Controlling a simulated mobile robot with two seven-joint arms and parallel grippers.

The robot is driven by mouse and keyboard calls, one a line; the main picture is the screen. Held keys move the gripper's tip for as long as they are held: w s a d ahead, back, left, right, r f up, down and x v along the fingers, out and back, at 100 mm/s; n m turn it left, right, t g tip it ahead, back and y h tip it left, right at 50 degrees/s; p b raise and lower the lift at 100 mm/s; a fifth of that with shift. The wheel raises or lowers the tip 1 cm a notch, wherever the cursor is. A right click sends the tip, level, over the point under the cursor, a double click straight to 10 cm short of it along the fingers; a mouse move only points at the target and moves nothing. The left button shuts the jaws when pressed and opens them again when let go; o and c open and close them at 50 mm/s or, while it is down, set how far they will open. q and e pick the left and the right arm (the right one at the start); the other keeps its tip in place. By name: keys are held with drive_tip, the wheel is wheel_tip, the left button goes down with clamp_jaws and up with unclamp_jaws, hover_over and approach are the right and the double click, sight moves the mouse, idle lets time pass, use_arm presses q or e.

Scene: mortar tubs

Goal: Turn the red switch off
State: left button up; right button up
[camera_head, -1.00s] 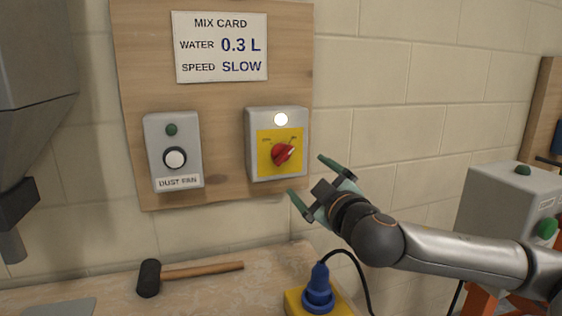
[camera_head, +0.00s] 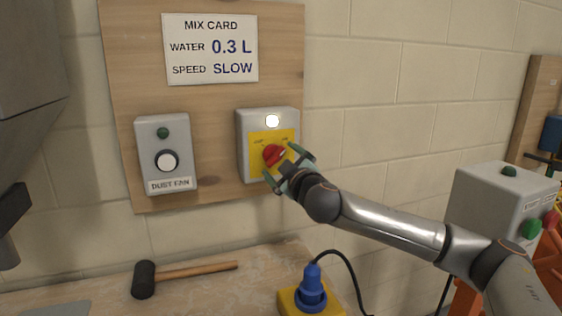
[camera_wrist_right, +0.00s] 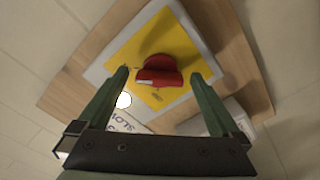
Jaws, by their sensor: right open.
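The red switch (camera_head: 273,154) is a rotary knob on a yellow plate (camera_head: 260,140) on a grey box (camera_head: 243,150) fixed to the wooden board. A white lamp (camera_head: 272,121) above the knob looks lit. My right gripper (camera_head: 287,168) is open at the lower right front of the knob. In the right wrist view the red switch (camera_wrist_right: 159,71) shows between and just beyond the two green fingertips (camera_wrist_right: 163,75). I cannot tell whether either finger touches it. The lamp also shows beside the left finger (camera_wrist_right: 124,100). My left gripper is out of view.
A dust fan box (camera_head: 149,140) with green and white buttons is left of the switch box. The mix card (camera_head: 210,48) is above. A mallet (camera_head: 195,270) and a blue plug (camera_head: 312,285) are on the bench below. A grey control box (camera_head: 480,195) stands at right.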

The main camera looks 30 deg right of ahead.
drive_tip(key=shift+c, duration=0.2)
drive_tip(key=c, duration=1.2)
